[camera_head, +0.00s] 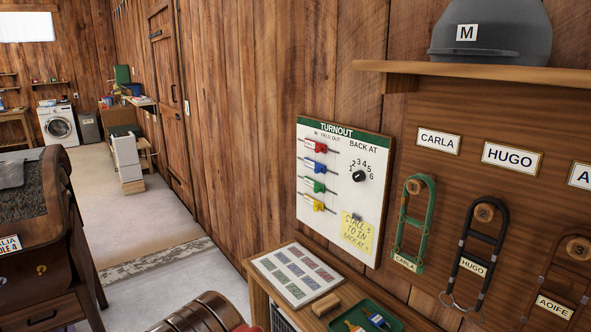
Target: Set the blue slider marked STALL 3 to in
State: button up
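The white TURNOUT board (344,190) with a green header hangs on the wood wall, right of centre. The blue slider (319,167) sits on the second rod from the top, around its middle. Its small label is too small to read. Red (320,149), green (318,187) and yellow (317,206) sliders sit on the other rods. Small words IN, FIELD and OUT run left to right above the rods. My gripper is not in view.
A black BACK AT dial (359,176) is right of the sliders. Below the board, a wooden bench (262,291) holds a framed card sheet (297,274), a wooden block (326,304) and a green tray (345,326). Bridles hang to the right. Floor (165,262) is open to the left.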

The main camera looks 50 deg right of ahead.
aim_at(311, 166)
jog(key=z, duration=0.05)
jog(key=i, duration=0.95)
jog(key=z, duration=0.15)
